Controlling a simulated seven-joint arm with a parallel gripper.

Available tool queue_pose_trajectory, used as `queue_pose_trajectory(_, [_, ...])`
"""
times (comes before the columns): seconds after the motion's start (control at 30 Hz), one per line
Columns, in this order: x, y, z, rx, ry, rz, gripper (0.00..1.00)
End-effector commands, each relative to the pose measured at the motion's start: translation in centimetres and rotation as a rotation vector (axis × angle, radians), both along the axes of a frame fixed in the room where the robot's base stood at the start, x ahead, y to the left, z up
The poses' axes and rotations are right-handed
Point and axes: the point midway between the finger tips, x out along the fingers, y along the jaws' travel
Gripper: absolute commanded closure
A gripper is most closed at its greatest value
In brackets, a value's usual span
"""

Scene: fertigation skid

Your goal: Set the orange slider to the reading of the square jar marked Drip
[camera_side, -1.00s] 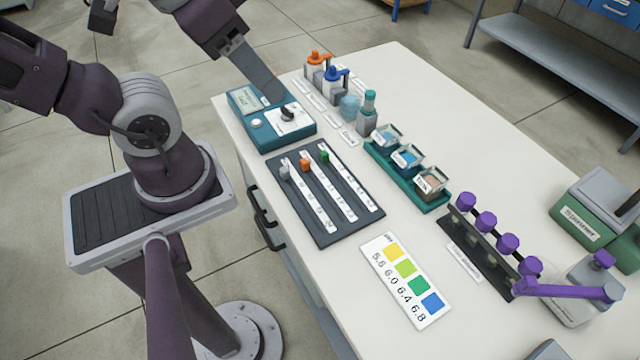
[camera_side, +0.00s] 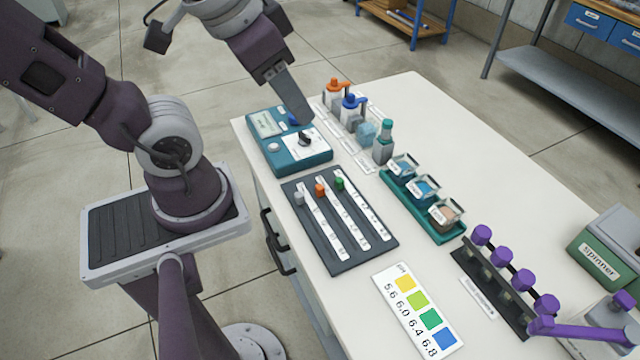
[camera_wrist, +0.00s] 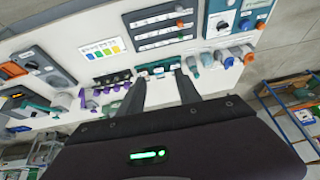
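The orange slider (camera_side: 320,190) is at the far end of the middle track on a dark three-track panel (camera_side: 334,262); the wrist view shows it too (camera_wrist: 180,23). Three square jars with differently coloured contents stand in a teal rack (camera_side: 432,234): the far jar (camera_side: 402,168) and middle jar (camera_side: 423,188) look blue, the near jar (camera_side: 444,213) tan. Their labels are too small to read. A colour card (camera_side: 416,312) has yellow 5.6, yellow-green 6.0, green 6.4 and blue 6.8. My gripper (camera_side: 300,110) hovers over a teal meter; its fingers (camera_wrist: 160,82) are apart and empty.
Grey (camera_side: 299,199) and green (camera_side: 340,184) sliders flank the orange one. The teal meter (camera_side: 290,160) has a dark knob. Bottles with orange (camera_side: 336,88) and blue (camera_side: 352,102) tops stand behind. A purple-knobbed rack (camera_side: 500,290) is at right.

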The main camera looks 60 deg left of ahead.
Motion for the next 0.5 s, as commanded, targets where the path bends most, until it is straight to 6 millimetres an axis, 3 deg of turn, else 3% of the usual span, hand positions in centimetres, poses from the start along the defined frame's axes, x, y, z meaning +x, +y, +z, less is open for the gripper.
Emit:
queue_pose_trajectory(0.13, [5.5,4.0,-4.7,0.078,0.159,0.047,0.60])
queue_pose_trajectory(0.23, [8.4,6.9,-9.6,0.093,0.265,0.046,0.60])
queue_pose_trajectory(0.4, [10.0,10.0,-18.7,0.036,0.399,0.014,0.60])
queue_pose_trajectory(0.5, [9.9,10.5,-22.4,-0.009,0.434,-0.003,0.60])
